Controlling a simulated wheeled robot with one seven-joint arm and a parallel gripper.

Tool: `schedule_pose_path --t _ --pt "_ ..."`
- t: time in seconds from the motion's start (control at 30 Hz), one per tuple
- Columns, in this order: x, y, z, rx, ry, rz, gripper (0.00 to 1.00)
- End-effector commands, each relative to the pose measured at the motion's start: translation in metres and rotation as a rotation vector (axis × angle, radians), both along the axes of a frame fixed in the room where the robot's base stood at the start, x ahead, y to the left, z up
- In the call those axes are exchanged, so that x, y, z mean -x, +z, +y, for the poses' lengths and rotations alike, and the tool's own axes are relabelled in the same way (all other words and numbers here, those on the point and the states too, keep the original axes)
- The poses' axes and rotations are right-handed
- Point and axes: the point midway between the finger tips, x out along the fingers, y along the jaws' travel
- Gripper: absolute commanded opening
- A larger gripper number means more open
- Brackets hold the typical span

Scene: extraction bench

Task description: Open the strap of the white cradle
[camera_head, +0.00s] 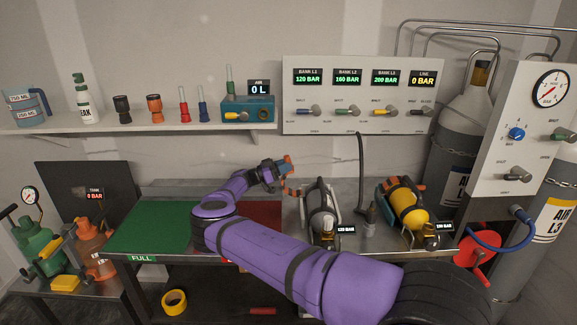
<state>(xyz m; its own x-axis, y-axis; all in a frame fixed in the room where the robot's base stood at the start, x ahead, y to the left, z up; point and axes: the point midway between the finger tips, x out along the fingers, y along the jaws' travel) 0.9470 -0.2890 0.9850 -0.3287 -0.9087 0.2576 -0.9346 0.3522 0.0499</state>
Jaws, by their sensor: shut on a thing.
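The white cradle (335,198) stands on the steel bench right of centre and holds a dark cylinder with a pale band. A small tag reading 129 BAR is at its front right. My gripper (289,175) is at the cradle's upper left, with orange fingertips close to its side. It is shut on a small part there, which I take to be the strap; the fingers hide most of it. The strap's exact position is too small to tell.
A second cradle with a yellow cylinder (407,203) stands to the right. A green mat (150,229) lies left, clear. The shelf (60,128) and valve panel (358,72) are behind.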

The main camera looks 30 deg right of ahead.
Motion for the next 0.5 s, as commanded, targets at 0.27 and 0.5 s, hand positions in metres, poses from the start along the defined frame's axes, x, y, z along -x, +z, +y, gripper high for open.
schedule_pose_path --t 0.27,0.5 --pt "-0.0012 -0.0015 0.0016 0.010 0.001 0.008 0.00" --pt "-0.0013 -0.0019 0.0021 0.009 0.002 0.008 0.36"
